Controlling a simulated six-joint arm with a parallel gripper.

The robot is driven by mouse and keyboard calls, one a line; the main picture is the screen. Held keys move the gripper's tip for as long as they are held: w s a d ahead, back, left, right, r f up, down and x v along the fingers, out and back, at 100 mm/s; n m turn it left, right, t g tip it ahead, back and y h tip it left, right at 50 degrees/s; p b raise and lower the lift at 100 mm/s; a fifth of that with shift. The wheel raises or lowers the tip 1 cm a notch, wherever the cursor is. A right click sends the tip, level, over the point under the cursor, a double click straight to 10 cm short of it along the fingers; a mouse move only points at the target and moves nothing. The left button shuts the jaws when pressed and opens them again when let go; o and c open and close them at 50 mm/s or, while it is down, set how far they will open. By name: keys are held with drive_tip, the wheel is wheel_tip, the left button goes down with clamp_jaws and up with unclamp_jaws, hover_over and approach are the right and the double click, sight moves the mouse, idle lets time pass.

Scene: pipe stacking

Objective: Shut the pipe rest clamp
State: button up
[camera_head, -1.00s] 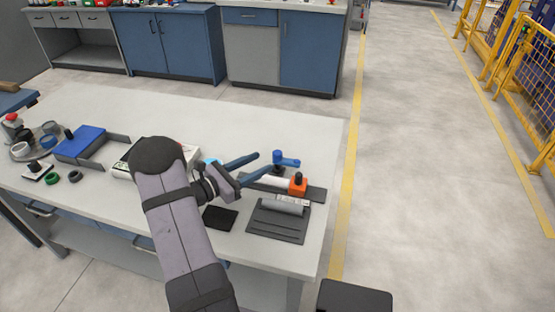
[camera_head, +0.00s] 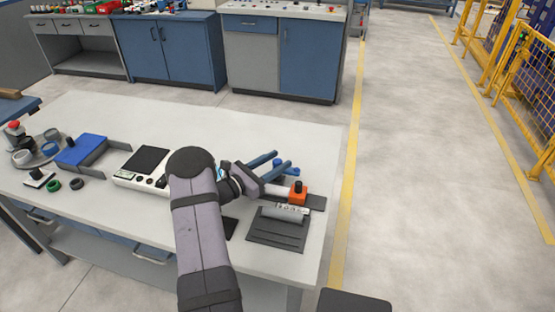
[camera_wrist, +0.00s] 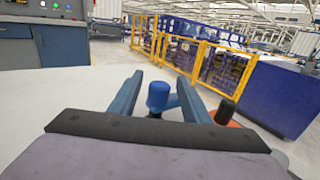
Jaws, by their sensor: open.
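The pipe rest (camera_head: 317,202) is a dark base near the table's right edge, with a pale pipe (camera_head: 272,188) lying along it. An orange block with a black knob (camera_head: 298,194) sits at its right part. A blue handle (camera_head: 293,171) stands at its back, partly hidden by my fingers. My gripper (camera_head: 282,159) is open, with its blue fingers over the back of the rest. In the wrist view, the upright blue handle (camera_wrist: 158,96) shows between the spread fingers of my gripper (camera_wrist: 161,76); I cannot tell whether they touch. The orange block (camera_wrist: 232,120) is beyond the right finger.
A dark grooved block with a grey pipe (camera_head: 283,213) lies in front of the rest. A white device with a black top (camera_head: 146,160) and a blue box (camera_head: 82,150) stand to the left. The table's back middle (camera_head: 220,125) is clear.

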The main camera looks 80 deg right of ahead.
drive_tip(key=shift+s+d, duration=0.2)
drive_tip(key=shift+d, duration=0.1)
clamp_jaws()
